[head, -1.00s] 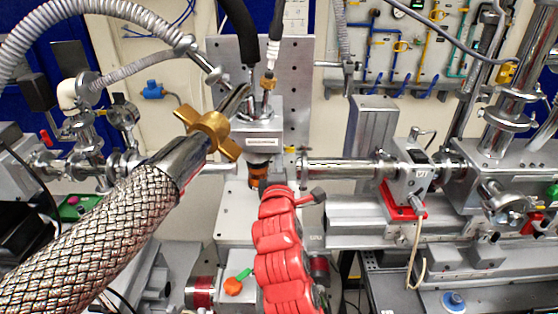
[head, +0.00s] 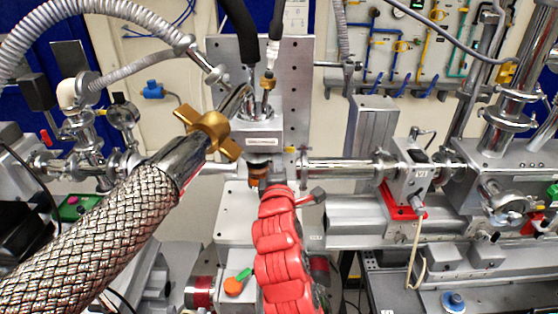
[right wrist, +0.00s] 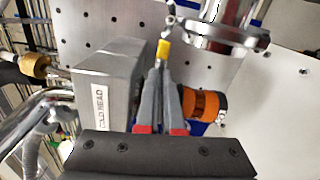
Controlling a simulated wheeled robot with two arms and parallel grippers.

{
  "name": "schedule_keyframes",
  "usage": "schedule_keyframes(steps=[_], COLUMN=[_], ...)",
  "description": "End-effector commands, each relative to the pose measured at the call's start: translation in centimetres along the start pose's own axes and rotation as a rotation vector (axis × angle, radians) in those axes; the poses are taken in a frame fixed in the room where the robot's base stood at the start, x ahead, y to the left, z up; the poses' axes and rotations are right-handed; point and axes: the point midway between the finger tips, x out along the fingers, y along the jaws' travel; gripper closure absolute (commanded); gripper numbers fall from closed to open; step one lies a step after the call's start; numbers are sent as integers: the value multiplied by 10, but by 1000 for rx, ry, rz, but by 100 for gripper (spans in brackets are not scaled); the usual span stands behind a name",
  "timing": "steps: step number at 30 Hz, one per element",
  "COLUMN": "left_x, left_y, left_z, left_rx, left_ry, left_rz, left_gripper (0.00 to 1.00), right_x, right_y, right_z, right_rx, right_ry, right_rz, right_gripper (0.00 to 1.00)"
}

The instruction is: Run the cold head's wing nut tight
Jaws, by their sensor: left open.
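The cold head (head: 262,137) is a grey box on an upright plate; its label reads in the right wrist view (right wrist: 98,97). A small yellow piece, which looks like the wing nut (right wrist: 163,50), sits beside the silver clamp ring (right wrist: 222,34). My right gripper (right wrist: 163,72) has its narrow grey fingertips right at the yellow piece. Whether they grip it cannot be told. In the head view my red right arm (head: 280,245) hides much of this gripper. My left gripper (head: 208,132), brass coloured on a braided arm, is open and empty in front of the cold head's left.
An orange-brown collar (right wrist: 206,105) lies close to the right fingers. A silver tube (head: 340,168) runs right to a valve block (head: 412,170). A grey hose (head: 95,12) arches at upper left. Piping hangs on the back panel (head: 400,50).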

Motion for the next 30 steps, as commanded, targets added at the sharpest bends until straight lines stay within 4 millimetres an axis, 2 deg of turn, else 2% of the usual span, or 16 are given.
schedule_keyframes(steps=[17,23,30], left_x=[-3,-16,-45], left_y=[0,1,2], left_z=[0,3,8], left_rx=[0,0,0], left_ry=[0,0,0], left_rz=[0,0,0], left_gripper=[50,50,50], right_x=[0,0,0], right_y=[-2,-3,-4], right_z=[0,-1,-1], right_rx=[9,72,238], right_ry=[0,1,1], right_rz=[-1,3,4], right_gripper=[100,100,100])
